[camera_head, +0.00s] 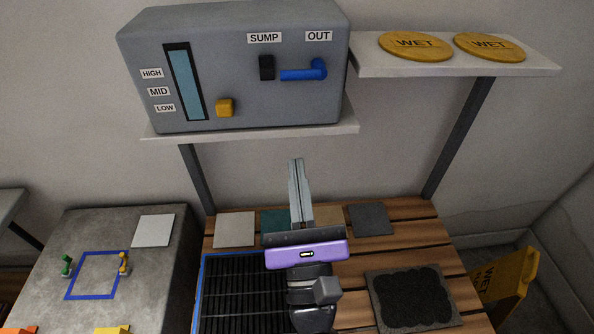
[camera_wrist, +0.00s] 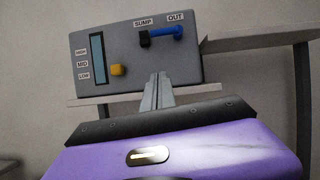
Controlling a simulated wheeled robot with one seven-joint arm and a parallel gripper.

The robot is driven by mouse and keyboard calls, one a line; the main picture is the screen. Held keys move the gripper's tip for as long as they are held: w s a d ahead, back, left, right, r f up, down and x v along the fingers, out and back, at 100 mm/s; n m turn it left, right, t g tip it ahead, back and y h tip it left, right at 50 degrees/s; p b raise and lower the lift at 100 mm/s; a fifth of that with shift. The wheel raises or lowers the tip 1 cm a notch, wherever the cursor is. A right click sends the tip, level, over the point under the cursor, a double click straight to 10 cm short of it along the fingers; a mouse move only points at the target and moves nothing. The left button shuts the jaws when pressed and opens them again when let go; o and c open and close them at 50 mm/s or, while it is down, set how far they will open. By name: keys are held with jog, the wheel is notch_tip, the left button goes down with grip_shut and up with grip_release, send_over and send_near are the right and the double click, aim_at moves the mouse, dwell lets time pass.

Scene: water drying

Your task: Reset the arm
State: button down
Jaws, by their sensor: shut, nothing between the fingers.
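My gripper (camera_head: 296,162) is shut and empty. Its closed fingers point up and away over the wooden table, below the shelf that bears the grey machine (camera_head: 215,75). In the wrist view my gripper (camera_wrist: 158,76) shows with its fingertips in front of the lower edge of the machine (camera_wrist: 140,60). I cannot tell whether the fingers are near the machine or well short of it. The purple wrist body hides part of the table.
The wooden table (camera_head: 350,250) holds a black slatted rack (camera_head: 235,290), several flat tiles and a dark mat (camera_head: 411,297). A concrete table (camera_head: 150,285) stands left. Two yellow WET discs (camera_head: 415,46) lie on the right shelf (camera_head: 455,66). A yellow sign (camera_head: 505,283) stands right.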

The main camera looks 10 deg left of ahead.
dwell(0.3)
jog(key=s+d+f+n+g+h, duration=0.2)
jog(key=s+d+f+n, duration=0.3)
jog(key=s+d+n, duration=0.4)
jog(key=s+d+f+n+g+h, duration=0.2)
jog(key=s+d+f+n, duration=0.3)
jog(key=s+d+n, duration=0.3)
jog(key=s+d+f+n+g+h, duration=0.3)
jog(key=s+d+f+n, duration=0.2)
jog(key=s+d+n, duration=0.4)
jog(key=s+n, duration=0.4)
jog(key=n, duration=0.1)
jog(key=shift+s+d+f, duration=0.3)
jog(key=shift+s+f, duration=0.1)
jog(key=shift+r, duration=0.1)
